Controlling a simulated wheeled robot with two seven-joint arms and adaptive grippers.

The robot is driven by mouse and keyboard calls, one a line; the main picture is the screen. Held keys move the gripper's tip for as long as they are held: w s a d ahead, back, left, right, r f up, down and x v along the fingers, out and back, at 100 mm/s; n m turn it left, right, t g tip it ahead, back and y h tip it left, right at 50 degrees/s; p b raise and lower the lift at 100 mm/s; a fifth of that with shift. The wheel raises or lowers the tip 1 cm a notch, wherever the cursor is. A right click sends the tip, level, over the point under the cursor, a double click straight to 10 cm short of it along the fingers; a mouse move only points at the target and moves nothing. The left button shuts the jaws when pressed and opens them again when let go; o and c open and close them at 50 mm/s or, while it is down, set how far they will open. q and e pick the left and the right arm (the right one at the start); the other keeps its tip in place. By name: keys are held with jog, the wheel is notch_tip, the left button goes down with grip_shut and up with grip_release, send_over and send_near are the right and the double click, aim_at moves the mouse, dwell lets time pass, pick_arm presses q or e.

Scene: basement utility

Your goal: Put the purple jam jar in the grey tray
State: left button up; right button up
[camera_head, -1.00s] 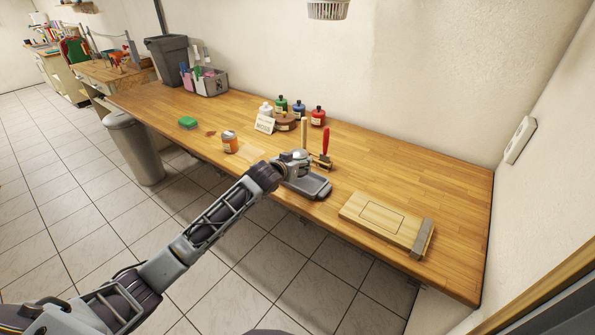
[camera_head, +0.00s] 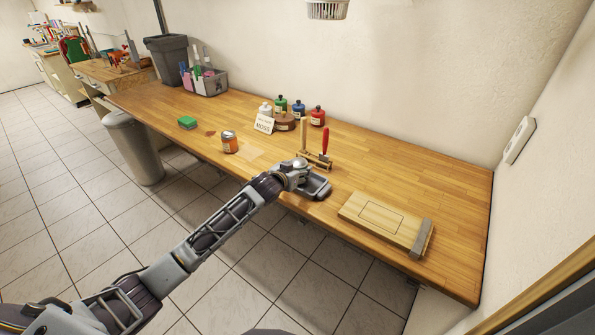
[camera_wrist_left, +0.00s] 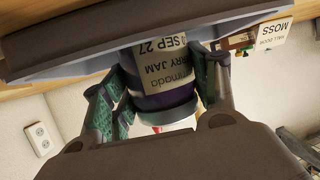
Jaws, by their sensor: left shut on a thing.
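The purple jam jar (camera_wrist_left: 165,88) has a cream label with "SEP 27" and "RRY JAM" on it and shows upside down in the left wrist view. My left gripper (camera_head: 298,172) is shut on it, with a green-padded finger on either side of the jar. In the head view the gripper is at the left part of the grey tray (camera_head: 319,190), which lies near the bench's front edge. In the wrist view the tray's rim (camera_wrist_left: 90,63) crosses in front of the jar's base, so I cannot tell whether the base touches the tray floor. My right gripper is out of view.
Behind the tray stands a wooden holder with a red-handled tool (camera_head: 325,143). A wooden board (camera_head: 385,222) lies to the right.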

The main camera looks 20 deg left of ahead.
pick_arm(q)
jog(key=o, duration=1.3)
jog(key=shift+f, duration=0.1)
jog(key=shift+o, duration=0.2)
jog(key=shift+r, duration=0.25)
jog(key=v, duration=1.2)
jog(key=shift+b, duration=0.3)
